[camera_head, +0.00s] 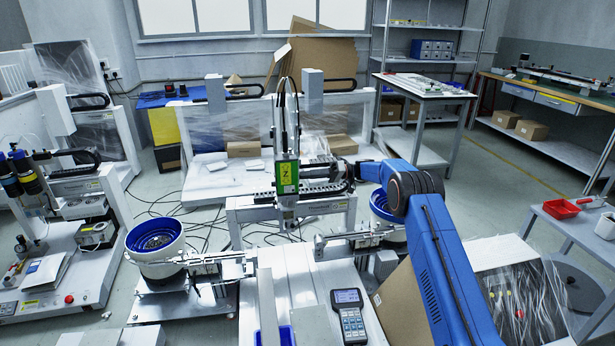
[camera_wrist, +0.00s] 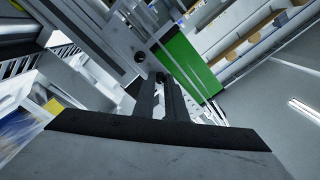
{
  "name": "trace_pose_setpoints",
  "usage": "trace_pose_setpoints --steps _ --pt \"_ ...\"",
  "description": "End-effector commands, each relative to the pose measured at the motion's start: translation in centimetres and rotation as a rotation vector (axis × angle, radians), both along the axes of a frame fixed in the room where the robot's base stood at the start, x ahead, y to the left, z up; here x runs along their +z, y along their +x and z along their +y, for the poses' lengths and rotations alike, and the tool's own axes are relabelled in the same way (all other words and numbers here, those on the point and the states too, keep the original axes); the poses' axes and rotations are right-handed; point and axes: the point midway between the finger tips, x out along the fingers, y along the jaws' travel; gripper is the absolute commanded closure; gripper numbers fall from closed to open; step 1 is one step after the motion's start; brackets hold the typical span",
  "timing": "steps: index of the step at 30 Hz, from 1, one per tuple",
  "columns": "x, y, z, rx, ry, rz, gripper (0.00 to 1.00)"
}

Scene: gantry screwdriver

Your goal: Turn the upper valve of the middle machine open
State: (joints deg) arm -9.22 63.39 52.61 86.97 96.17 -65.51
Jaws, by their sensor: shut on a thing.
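The middle machine (camera_head: 288,215) stands in the center of the head view, with a green box marked Z (camera_head: 287,178) on its vertical unit. My blue arm reaches in from the right to that unit; its gripper cannot be made out clearly there. In the wrist view, the two dark fingers of my gripper (camera_wrist: 161,82) are close together at the machine's grey metal parts, beside the green panel (camera_wrist: 188,66). They are shut on a small dark part between their tips, which I take for the upper valve (camera_wrist: 160,76). Its turn position cannot be told.
A blue-rimmed feeder bowl (camera_head: 155,240) stands left of the middle machine, and another bowl (camera_head: 385,208) is partly hidden behind my arm. A handheld controller (camera_head: 350,315) lies in front. Another machine (camera_head: 45,235) is at the left. A table (camera_head: 425,88) stands behind on the right.

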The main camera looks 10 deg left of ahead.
Motion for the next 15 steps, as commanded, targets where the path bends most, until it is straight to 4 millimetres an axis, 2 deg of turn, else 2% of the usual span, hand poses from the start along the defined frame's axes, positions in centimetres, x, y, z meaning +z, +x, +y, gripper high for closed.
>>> trace_pose_setpoints --steps 15 --pt "-0.01 0.16 -0.08 -0.004 -0.134 0.467 1.00"
